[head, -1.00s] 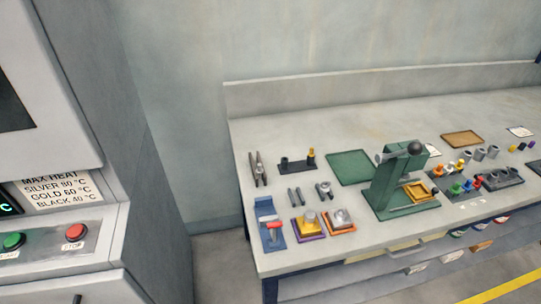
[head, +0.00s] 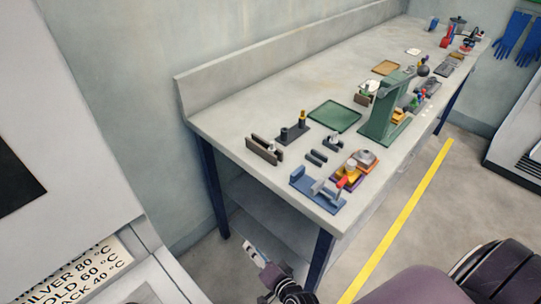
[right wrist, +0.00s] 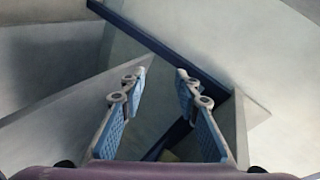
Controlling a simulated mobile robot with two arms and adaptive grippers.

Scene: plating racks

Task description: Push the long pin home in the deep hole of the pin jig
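The pin jig (head: 285,137) is a dark base on the bench's near end, behind the blue fixture. A gold-topped pin (head: 302,119) stands upright at its right end, and a dark post stands at its left. I cannot tell how deep the pin sits. My right gripper (head: 258,256) is low beside the bench's front leg, below the bench top and well away from the jig. In the right wrist view my right gripper (right wrist: 161,78) has its blue-padded fingers apart with nothing between them. My left gripper is not in view.
The bench (head: 225,120) carries a brown slotted block (head: 262,151), green mat (head: 335,116), green press (head: 383,115) and blue fixture (head: 316,192) with a red part. A dark blue leg (head: 214,185) supports it. A grey machine (head: 60,150) stands at left.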

